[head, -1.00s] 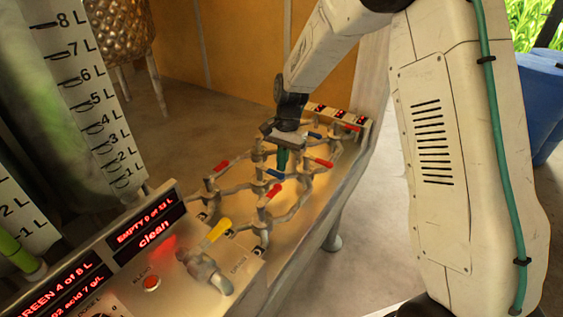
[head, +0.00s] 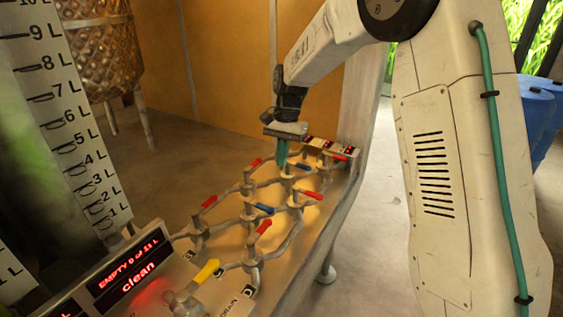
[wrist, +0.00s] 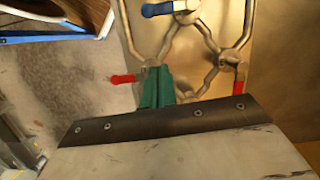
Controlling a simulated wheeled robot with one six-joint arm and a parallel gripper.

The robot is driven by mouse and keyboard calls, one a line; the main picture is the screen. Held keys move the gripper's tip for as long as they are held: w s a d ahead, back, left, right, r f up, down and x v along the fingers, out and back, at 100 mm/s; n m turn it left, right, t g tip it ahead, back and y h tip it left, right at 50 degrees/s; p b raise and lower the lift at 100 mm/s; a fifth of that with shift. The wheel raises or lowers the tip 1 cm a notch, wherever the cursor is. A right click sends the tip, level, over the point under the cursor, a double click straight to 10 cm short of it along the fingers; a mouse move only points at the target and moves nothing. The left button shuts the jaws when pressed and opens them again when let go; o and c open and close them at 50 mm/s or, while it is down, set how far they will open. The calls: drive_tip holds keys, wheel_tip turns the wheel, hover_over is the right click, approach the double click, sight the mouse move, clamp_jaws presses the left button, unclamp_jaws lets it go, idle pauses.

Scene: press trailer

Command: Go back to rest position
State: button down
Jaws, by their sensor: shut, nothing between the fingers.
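My gripper (head: 283,152) hangs over the far part of the pipe manifold, its green fingers shut and empty, pointing down. In the wrist view the green fingers (wrist: 156,88) are together, close in the picture to a red valve handle (wrist: 123,79). I cannot tell whether they touch any pipe. The manifold panel (head: 290,245) carries grey pipes with several red handles, such as one at the near right (head: 263,227), and blue handles, such as the middle one (head: 264,209). A yellow handle (head: 206,272) sits at the near end by the drain label.
A display (head: 130,265) reads "EMPTY 0 of 11 L" and "clean". A litre scale (head: 65,110) stands at the left. A copper-coloured vessel (head: 85,45) stands behind it, and blue barrels (head: 535,110) stand at the right. Open floor lies behind the manifold.

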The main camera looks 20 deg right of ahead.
idle(0.3)
drive_tip(key=s+d+r+n+t, duration=0.1)
drive_tip(key=s+r+n, duration=0.2)
drive_tip(key=s, duration=0.9)
drive_tip(key=s+d+r+n+t+h, duration=0.1)
drive_tip(key=s+r, duration=0.3)
drive_tip(key=s, duration=0.9)
drive_tip(key=s+d+r+n+t+h, duration=0.1)
drive_tip(key=s+d+r+n, duration=0.1)
drive_tip(key=s, duration=1.1)
drive_tip(key=r+n, duration=0.1)
drive_tip(key=n, duration=0.1)
drive_tip(key=shift+d+r+n, duration=0.15)
drive_tip(key=shift+r+n, duration=0.15)
